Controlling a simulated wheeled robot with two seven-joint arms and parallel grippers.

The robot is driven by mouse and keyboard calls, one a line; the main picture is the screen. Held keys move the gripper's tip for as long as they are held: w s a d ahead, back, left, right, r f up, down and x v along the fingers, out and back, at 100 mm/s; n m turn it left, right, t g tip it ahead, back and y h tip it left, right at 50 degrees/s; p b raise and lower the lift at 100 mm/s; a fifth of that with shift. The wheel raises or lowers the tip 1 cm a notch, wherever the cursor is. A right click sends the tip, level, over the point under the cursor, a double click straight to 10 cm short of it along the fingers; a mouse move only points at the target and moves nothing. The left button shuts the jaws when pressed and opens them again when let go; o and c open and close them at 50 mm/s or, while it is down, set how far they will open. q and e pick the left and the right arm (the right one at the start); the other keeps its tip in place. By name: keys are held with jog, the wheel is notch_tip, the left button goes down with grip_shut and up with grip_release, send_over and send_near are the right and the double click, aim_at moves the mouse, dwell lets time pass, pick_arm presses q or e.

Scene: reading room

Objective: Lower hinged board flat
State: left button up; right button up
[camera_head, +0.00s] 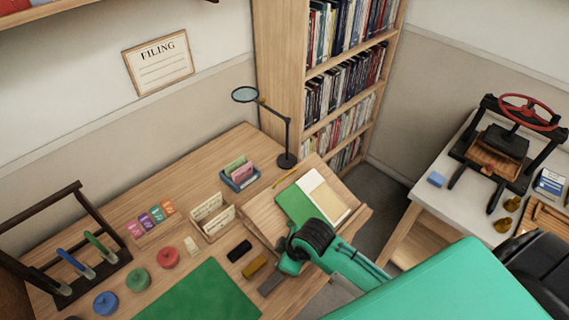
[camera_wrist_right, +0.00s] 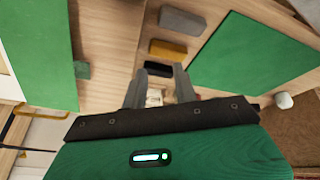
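The hinged board (camera_head: 262,215) is pale wood and stands tilted up from the desk at its right end in the head view. An open green and cream folder or book (camera_head: 296,207) lies on it. In the right wrist view the board (camera_wrist_right: 100,38) is at the left, with a green cover (camera_wrist_right: 40,45) and a small green tab (camera_wrist_right: 82,70). My right gripper (camera_wrist_right: 158,72) has its two grey fingers apart, with nothing held between them. In the head view the right gripper (camera_head: 290,265) is beside the board's near left edge; contact cannot be told. My left gripper is out of view.
Black (camera_head: 238,250), mustard (camera_head: 255,266) and grey (camera_head: 270,283) blocks lie left of the board. A green mat (camera_head: 200,296), card holder (camera_head: 212,217) and magnifier lamp (camera_head: 286,160) share the desk. A bookcase (camera_head: 280,70) stands behind; a press (camera_head: 497,145) is on the right table.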

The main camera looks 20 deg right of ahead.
jog(key=w+r+n, duration=0.3)
jog(key=w+n, duration=0.1)
jog(key=w, duration=0.2)
jog(key=n+g+h+p, duration=0.1)
jog(key=n+g+h, duration=0.1)
jog(key=n, duration=0.6)
send_near(293, 171)
jog(key=f+p, duration=0.1)
jog(key=f, duration=0.1)
jog(key=f+p, duration=0.3)
jog(key=f, duration=0.1)
jog(key=shift+w+a, duration=0.2)
jog(key=shift+w, duration=0.2)
jog(key=shift+w+f+p, duration=0.15)
jog(key=shift+f+p, duration=0.2)
jog(key=shift+f, duration=0.4)
grip_shut()
